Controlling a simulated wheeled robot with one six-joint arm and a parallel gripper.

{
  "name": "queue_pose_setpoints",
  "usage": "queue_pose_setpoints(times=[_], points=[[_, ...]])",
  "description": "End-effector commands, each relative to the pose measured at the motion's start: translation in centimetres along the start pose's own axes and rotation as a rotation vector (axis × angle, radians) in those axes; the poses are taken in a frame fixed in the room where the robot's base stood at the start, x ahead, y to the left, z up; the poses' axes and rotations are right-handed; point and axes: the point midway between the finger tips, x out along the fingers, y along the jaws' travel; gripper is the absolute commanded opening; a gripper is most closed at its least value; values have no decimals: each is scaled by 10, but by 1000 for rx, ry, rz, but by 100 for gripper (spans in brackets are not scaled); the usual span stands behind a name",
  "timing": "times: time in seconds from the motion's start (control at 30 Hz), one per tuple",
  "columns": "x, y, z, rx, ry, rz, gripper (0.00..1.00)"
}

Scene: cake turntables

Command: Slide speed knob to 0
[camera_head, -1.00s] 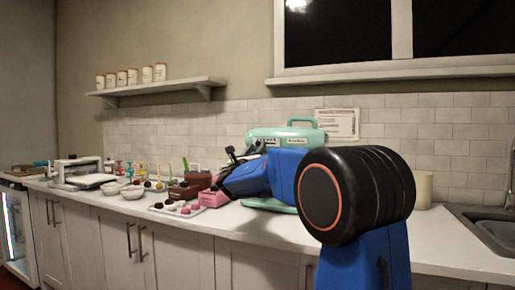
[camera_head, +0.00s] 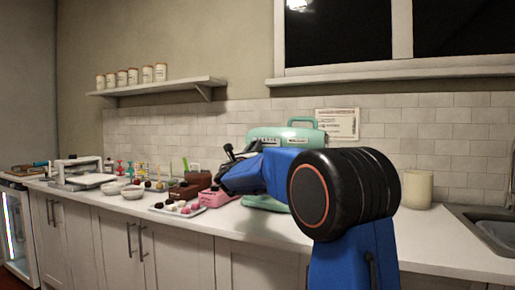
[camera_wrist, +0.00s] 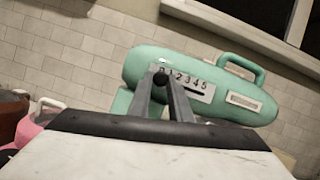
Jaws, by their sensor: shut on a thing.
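The mint-green mixer (camera_head: 288,136) stands against the tiled wall. In the wrist view its head (camera_wrist: 145,62) is tilted and bears a pale scale plate (camera_wrist: 208,89) with numbers and a dark slot. The black round speed knob (camera_wrist: 161,77) is at the left end of the plate, by the lowest number. My gripper (camera_wrist: 164,80) is shut on the knob, its two grey fingers close around it. In the head view my gripper (camera_head: 232,154) is at the left of the mixer head, and the knob is too small to make out there.
A cream canister (camera_head: 417,190) and the sink (camera_head: 490,229) are at the right. The front right counter is clear.

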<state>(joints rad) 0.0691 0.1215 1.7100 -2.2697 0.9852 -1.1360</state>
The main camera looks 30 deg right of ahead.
Motion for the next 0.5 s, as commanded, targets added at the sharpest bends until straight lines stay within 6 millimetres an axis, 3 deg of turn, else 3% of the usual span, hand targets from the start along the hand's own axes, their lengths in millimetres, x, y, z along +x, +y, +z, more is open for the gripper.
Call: queue_pose_setpoints(times=[0.27,0.3,0.33,0.5], points=[[0,6,1,-1,-1,3,0],[0,6,1,-1,-1,3,23],[0,6,1,-1,-1,3,30],[0,6,1,0,-1,2,34]])
